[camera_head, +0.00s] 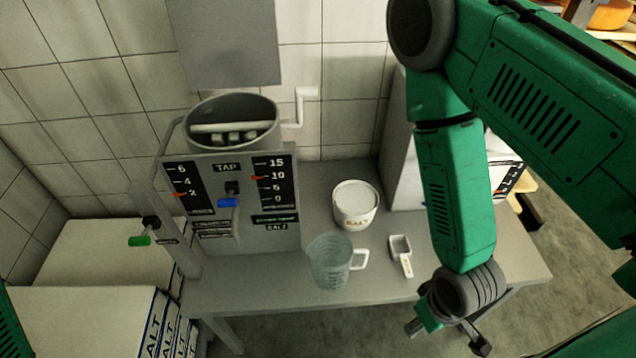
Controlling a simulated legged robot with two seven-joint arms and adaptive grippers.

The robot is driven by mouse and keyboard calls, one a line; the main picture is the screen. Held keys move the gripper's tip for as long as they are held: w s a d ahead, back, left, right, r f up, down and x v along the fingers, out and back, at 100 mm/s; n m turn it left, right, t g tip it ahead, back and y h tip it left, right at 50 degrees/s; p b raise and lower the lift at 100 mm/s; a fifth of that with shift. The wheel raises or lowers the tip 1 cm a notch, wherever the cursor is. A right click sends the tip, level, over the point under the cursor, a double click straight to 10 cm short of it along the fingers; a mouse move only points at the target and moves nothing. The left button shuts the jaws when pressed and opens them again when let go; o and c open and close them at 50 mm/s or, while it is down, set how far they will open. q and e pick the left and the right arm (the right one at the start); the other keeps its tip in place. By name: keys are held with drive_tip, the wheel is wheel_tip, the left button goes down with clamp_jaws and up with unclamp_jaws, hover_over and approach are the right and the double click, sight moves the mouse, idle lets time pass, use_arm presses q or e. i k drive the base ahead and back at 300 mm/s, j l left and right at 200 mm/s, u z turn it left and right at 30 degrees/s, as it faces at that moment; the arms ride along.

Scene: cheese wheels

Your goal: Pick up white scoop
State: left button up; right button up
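The white scoop (401,254) lies on the grey table (375,289), with its hollow bowl toward the back and its short handle pointing to the front edge. Dark marks show on the handle. My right gripper (447,337) is in front and to the right of the scoop, by the table's front edge, apart from it. Its dark fingers are spread and nothing shows between them. Part of the gripper is hidden behind my green wrist. Only a sliver of my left arm shows at the lower left edge; its gripper is out of view.
A clear measuring jug (330,262) stands left of the scoop. A white salt tub (355,204) stands behind. A dispenser panel (262,237) with a tap and a grey pot (232,107) is at left. Salt boxes (90,315) fill the lower left. A white box (402,165) stands behind my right arm.

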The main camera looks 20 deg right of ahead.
sight(399, 245)
drive_tip(key=z, duration=1.4)
